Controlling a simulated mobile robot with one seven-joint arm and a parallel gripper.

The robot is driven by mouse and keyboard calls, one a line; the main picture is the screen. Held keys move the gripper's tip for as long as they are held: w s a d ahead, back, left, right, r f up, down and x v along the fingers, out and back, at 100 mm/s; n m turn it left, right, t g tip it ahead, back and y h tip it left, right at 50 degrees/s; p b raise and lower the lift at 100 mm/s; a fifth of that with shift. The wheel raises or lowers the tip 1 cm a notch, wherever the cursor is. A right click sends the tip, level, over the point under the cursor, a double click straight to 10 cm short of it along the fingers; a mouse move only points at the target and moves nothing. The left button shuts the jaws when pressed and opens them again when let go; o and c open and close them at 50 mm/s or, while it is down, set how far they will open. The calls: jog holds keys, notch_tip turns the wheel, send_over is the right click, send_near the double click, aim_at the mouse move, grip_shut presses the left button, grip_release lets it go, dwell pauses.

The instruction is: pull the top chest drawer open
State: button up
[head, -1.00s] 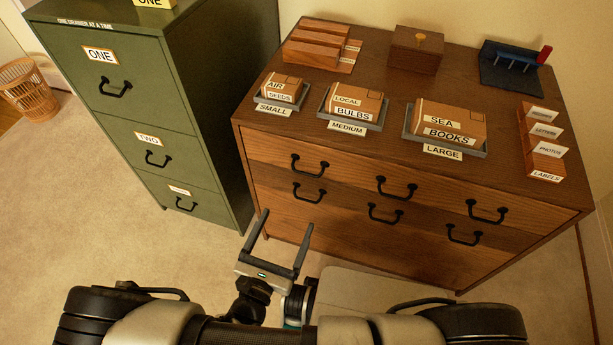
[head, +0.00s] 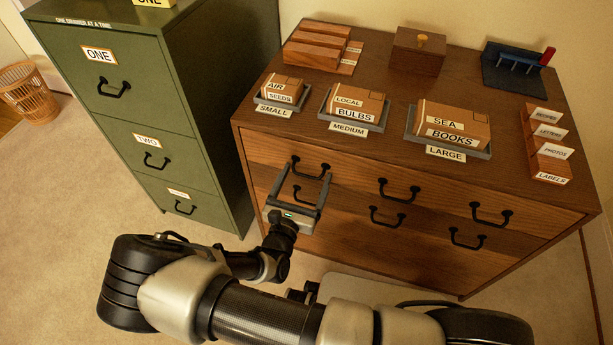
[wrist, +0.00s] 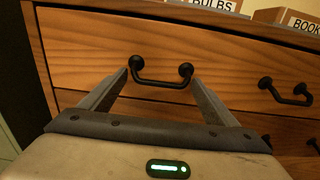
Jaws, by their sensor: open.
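The wooden chest (head: 258,220) stands at the right in the head view. Its top drawer (head: 345,175) looks shut and carries three black handles: left (head: 311,172), middle (head: 399,193) and right (head: 491,217). My gripper (head: 306,187) is open in front of the drawer's left part, its fingers pointing at the chest. In the wrist view, the left handle (wrist: 160,83) shows between and just beyond the two open fingertips (wrist: 158,75). Whether the fingers touch the handle I cannot tell. The lower drawer's left handle (head: 306,195) is partly behind my gripper.
A green filing cabinet (head: 107,129) stands close to the chest's left side. Labelled boxes on trays, including the large box (head: 450,122), stand on the chest top. A wicker basket (head: 28,92) is at the far left. Carpet floor (head: 60,230) is clear at the left.

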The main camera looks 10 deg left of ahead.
jog(key=shift+w, duration=0.45)
